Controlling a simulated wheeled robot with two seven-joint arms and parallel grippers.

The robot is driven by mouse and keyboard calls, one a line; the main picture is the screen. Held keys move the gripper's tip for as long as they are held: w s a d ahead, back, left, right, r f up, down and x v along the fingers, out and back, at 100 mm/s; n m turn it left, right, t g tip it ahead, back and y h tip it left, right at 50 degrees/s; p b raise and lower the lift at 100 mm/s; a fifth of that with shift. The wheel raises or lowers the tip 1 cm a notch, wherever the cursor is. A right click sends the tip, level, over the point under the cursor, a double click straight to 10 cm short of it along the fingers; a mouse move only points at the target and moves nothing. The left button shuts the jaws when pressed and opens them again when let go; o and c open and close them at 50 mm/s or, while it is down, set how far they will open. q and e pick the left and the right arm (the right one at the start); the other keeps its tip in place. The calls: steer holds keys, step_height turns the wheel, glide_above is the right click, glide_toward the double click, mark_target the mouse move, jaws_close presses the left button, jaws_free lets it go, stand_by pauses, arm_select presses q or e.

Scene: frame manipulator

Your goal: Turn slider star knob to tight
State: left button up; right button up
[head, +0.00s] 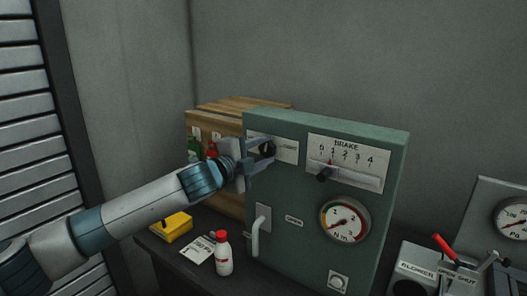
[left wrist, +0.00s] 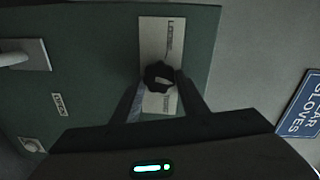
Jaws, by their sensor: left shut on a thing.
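The black star knob (left wrist: 158,75) sits on a pale label plate (left wrist: 160,32) on the green panel, and the plate's lettering is only partly readable. In the head view the knob (head: 267,149) shows between the fingers at the panel's upper left. My left gripper (head: 262,158) reaches in from the left and is shut on the knob. In the left wrist view its two fingers (left wrist: 162,88) stand on either side of the knob. My right gripper is not in view.
The green panel (head: 290,180) also carries a BRAKE slider (head: 325,172), a round gauge (head: 345,222) and a pale handle (head: 256,236). A red-capped white bottle (head: 223,257) and a yellow box (head: 177,226) stand below my left arm. A wooden crate (head: 230,184) is behind.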

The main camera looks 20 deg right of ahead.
arm_select(q)
steer(key=m, duration=0.6)
steer(key=shift+f, duration=0.25)
steer(key=m, duration=0.2)
steer(key=m+t, duration=0.1)
steer(key=m, duration=0.2)
steer(key=shift+f+m, duration=0.2)
steer(key=shift+m, duration=0.1)
steer(key=shift+y, duration=0.3)
steer(key=o, duration=1)
steer(key=shift+o, duration=0.2)
steer(key=shift+s+a+r+b, duration=0.1)
steer(key=shift+b, duration=0.25)
steer(key=shift+s+a, duration=0.3)
steer(key=shift+a, duration=0.05)
steer(key=b+v, duration=0.6)
steer(key=v, duration=1)
